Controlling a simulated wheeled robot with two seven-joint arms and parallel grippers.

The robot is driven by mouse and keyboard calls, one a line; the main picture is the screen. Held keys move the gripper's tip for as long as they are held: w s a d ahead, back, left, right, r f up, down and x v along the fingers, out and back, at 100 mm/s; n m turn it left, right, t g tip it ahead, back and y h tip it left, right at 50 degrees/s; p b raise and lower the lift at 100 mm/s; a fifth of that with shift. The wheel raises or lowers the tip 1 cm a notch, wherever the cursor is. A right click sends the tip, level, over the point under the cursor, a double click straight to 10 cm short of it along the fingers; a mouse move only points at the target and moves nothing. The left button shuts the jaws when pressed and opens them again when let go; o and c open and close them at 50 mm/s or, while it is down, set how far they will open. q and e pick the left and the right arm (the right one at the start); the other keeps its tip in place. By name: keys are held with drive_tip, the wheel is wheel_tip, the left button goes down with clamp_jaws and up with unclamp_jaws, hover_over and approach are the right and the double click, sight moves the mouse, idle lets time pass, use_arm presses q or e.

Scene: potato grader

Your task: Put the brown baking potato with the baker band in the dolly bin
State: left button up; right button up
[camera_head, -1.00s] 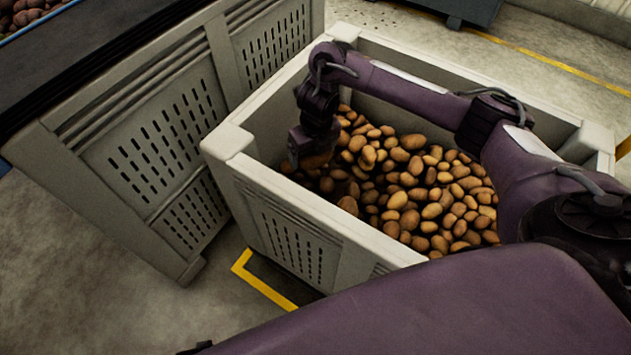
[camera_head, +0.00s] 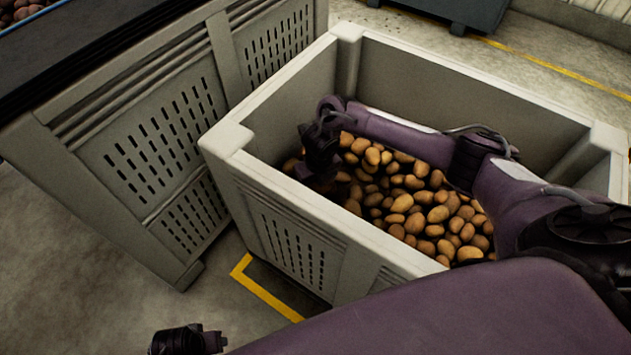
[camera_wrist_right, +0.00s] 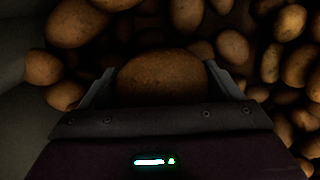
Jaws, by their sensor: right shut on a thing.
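My right gripper (camera_head: 316,172) is low inside the grey bin (camera_head: 300,210), at its left end, close to the potatoes. In the right wrist view it is shut on a brown potato (camera_wrist_right: 162,77), with a finger on each side. In the head view the arm and gripper hide this potato. No baker band can be made out on it; the picture is dark. My left gripper (camera_head: 190,340) shows at the bottom left of the head view, over the floor and away from the bin; its fingers are too dark to read.
Many loose potatoes (camera_head: 430,215) cover the floor of the grey bin, below its high walls. A second slatted grey bin (camera_head: 150,150) stands close on the left. More potatoes (camera_head: 22,8) lie at the top left corner. Yellow lines mark the concrete floor.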

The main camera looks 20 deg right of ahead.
use_arm(q)
drive_tip(key=shift+r, duration=0.1)
drive_tip(key=shift+r, duration=0.2)
use_arm(e)
drive_tip(key=o, duration=1)
use_arm(q)
drive_tip(key=shift+w, duration=0.1)
use_arm(e)
drive_tip(key=r+p, duration=0.1)
drive_tip(key=r, duration=0.2)
drive_tip(key=r+p, duration=0.1)
drive_tip(key=r, duration=0.3)
drive_tip(key=s+r+p, duration=0.1)
drive_tip(key=r, duration=0.2)
drive_tip(key=shift+s+r, duration=0.1)
drive_tip(key=shift+r, duration=0.3)
use_arm(q)
drive_tip(key=s+a+f, duration=0.2)
drive_tip(key=s+f, duration=0.1)
drive_tip(key=f, duration=0.6)
drive_tip(key=shift+a, duration=0.25)
use_arm(e)
drive_tip(key=shift+s+r, duration=0.1)
drive_tip(key=shift+r, duration=0.5)
use_arm(q)
drive_tip(key=shift+s+f, duration=0.1)
